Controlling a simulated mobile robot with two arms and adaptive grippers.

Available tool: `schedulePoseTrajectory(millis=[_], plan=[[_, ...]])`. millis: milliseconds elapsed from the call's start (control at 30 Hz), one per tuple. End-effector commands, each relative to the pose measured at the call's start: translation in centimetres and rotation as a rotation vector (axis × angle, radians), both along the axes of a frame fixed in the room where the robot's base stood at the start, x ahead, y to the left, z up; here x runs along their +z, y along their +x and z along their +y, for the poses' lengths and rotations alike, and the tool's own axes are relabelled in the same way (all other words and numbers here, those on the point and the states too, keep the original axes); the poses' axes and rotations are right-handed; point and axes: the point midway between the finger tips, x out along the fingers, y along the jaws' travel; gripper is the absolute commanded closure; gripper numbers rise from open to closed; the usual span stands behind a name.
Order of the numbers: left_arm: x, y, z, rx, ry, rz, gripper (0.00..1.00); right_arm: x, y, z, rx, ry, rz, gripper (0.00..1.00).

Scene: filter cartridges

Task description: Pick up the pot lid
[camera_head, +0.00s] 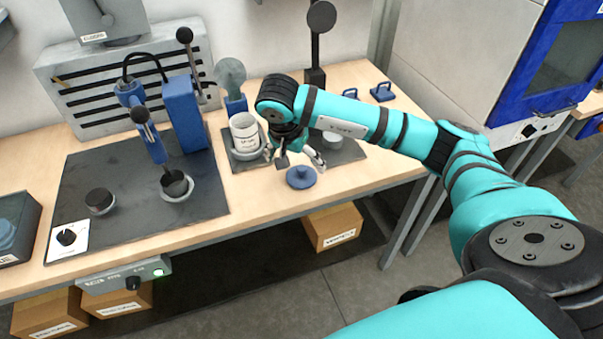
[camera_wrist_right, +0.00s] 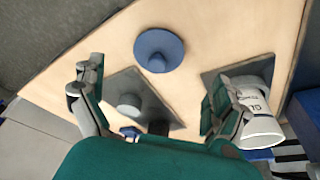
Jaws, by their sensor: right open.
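The pot lid is a round blue disc with a small knob on top. It lies flat on the wooden bench near its front edge in the head view (camera_head: 301,180), and also shows at the upper middle of the wrist view (camera_wrist_right: 158,48). My right gripper (camera_head: 299,161) is open with nothing between its fingers. It hangs above the bench, just behind the lid in the head view. In the wrist view the open fingers (camera_wrist_right: 152,88) are spread wide, and the lid lies beyond them, apart from them. My left gripper is not in view.
A white labelled pot (camera_head: 244,134) stands on a dark mat close to my right gripper's left side. A small grey cylinder (camera_head: 333,137) is on another dark mat. A blue press (camera_head: 185,115) stands further left. Bare wood lies right of the lid.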

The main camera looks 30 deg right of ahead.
Motion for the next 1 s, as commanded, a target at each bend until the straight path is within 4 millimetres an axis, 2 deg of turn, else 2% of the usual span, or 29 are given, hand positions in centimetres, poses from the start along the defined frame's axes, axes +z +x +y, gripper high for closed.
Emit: schedulePoseTrajectory(millis=[67,167,267,400,533,833,1000], plan=[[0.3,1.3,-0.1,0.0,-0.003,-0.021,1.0,-0.7,0.1,-0.2,-0.001,0.001,0.001,0.0],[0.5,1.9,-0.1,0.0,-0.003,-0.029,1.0,-1.3,0.2,-0.3,0.0,0.001,0.0,0.0],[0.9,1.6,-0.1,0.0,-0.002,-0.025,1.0,-2.0,0.3,-0.7,-0.002,0.0,0.003,0.0],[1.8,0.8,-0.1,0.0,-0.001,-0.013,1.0,-3.9,0.5,-1.6,-0.001,0.0,0.006,0.0],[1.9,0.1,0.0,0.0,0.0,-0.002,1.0,-5.5,0.8,-2.0,0.0,0.001,0.002,0.0],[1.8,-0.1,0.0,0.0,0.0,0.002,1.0,-6.1,1.0,-2.2,0.002,0.001,-0.001,0.0],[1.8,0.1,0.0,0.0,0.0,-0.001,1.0,-6.1,1.0,-2.2,0.0,0.0,-0.001,0.21]])
